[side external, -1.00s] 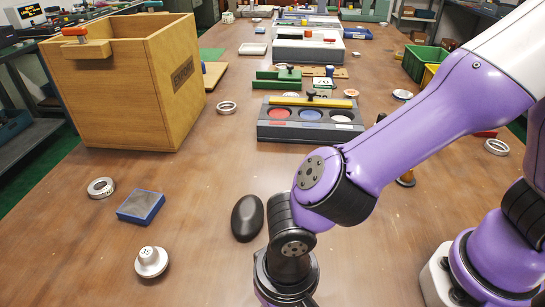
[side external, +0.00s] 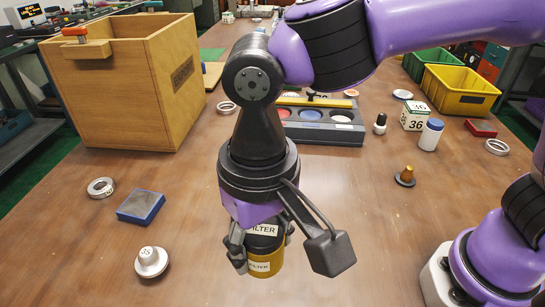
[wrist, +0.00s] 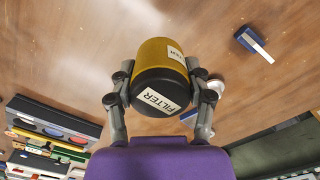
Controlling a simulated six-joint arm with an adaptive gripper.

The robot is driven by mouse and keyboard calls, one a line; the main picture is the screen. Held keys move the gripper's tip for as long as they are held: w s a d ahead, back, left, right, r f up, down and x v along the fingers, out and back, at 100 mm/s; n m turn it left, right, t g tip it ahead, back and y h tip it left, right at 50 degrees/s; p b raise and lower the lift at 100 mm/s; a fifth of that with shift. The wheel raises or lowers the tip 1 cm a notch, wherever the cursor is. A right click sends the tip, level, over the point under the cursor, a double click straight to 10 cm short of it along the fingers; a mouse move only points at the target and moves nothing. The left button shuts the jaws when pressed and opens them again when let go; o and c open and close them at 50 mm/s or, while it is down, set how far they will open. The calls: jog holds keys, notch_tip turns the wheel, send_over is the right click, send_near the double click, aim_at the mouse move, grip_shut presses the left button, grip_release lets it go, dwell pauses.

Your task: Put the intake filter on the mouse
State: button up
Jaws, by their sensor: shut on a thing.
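The intake filter is a black-and-yellow cylinder with FILTER labels, seen in the side external view (side external: 265,266) and in the wrist view (wrist: 160,62). My gripper (side external: 264,246) is shut on it, with a finger on each side; the wrist view also shows the fingers around it (wrist: 157,78). The black part is on top and the yellow part below. The filter looks held above the table, but the height of its base is hard to tell. The black mouse is not visible now; my gripper and the filter cover the area where it showed earlier.
A brown-topped piece (side external: 405,176) stands right.

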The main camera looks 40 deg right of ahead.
jog(key=w+d+f, duration=0.1)
jog(key=w+d, duration=0.1)
jog(key=w, duration=0.2)
jog(key=w+d+f, duration=0.2)
jog(key=w, duration=0.3)
jog(key=w+d+f, duration=0.1)
jog(key=w+d, duration=0.2)
jog(key=w, duration=0.2)
jog(key=shift+w+d+f, duration=0.1)
jog(key=shift+w+f, duration=0.05)
jog(key=shift+f, duration=2.1)
jog(key=shift+f, duration=0.15)
jog(key=o, duration=1.2)
